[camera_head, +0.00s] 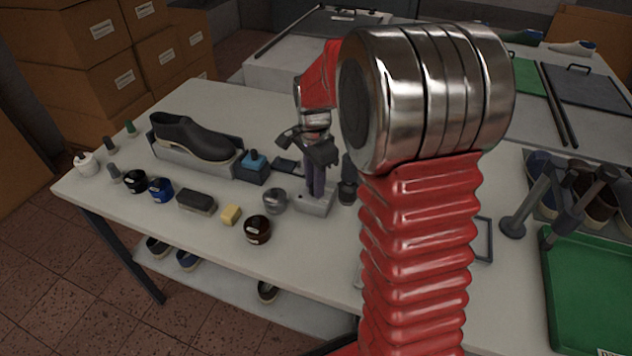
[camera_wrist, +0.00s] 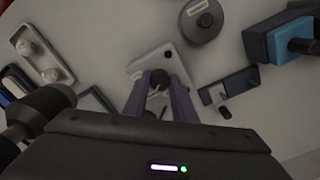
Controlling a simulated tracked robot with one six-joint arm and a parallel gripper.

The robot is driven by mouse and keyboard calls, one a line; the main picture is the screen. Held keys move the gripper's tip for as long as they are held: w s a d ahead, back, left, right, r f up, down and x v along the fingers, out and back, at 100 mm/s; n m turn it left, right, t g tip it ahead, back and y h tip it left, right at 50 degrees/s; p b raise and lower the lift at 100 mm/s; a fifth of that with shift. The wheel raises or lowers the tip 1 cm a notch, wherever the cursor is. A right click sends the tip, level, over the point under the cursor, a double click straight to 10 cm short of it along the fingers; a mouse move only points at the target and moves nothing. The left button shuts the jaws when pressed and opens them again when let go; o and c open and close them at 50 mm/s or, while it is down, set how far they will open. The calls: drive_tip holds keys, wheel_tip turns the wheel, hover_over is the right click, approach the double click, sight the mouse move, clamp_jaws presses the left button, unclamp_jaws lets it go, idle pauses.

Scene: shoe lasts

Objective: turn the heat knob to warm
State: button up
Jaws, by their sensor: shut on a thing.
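A small light-grey heater box (camera_head: 325,206) stands on the white table, just right of a grey round tin. In the wrist view the box (camera_wrist: 146,66) has a small red mark on its top face. The dark round heat knob (camera_wrist: 160,77) sits on that face. My gripper (camera_head: 316,192) points down at the box. Its purple fingers (camera_wrist: 160,88) lie on both sides of the knob and are shut on it. The knob's setting and any scale marks cannot be read. The head view hides the knob behind the fingers.
A black shoe (camera_head: 190,136) on a grey stand is at the left. A green tray (camera_head: 590,300) and hammer-like tools are at the right.

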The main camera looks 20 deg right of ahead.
drive_tip(key=shift+m, duration=0.7)
drive_tip(key=o, duration=1)
drive_tip(key=shift+o, duration=0.2)
wheel_tip(320, 180, up, 14)
drive_tip(key=shift+f, duration=0.15)
